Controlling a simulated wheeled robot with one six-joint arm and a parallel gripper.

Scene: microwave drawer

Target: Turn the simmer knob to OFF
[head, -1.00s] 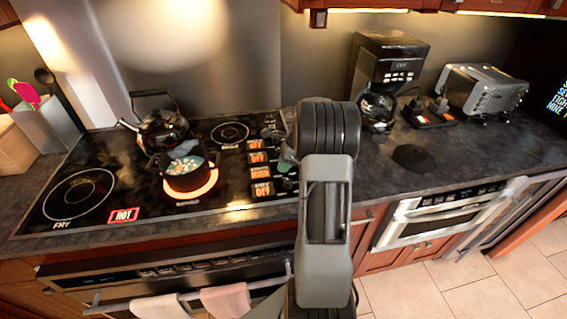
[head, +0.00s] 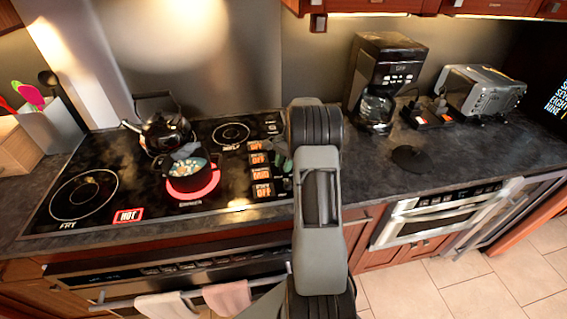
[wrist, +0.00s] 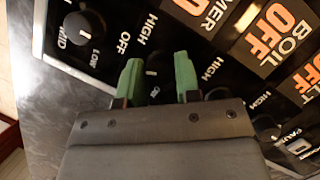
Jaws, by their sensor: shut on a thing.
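In the wrist view my gripper (wrist: 158,76) has its two green fingertips down at the control panel, on either side of the simmer knob (wrist: 154,73). The jaws are shut on that knob, which is mostly hidden between them. HIGH and OFF are printed around it, and a label ending in "MER" (wrist: 213,14) is beside it. In the head view my arm hides most of the gripper and the knob. The third orange display (head: 260,175) down the panel seems to read MID; the others read OFF.
A dark pot (head: 189,170) stands on a glowing red burner, with a black kettle (head: 167,132) behind it. A red HOT sign (head: 128,216) lights at the front left. Another knob (wrist: 84,30) is close to the gripper in the wrist view.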

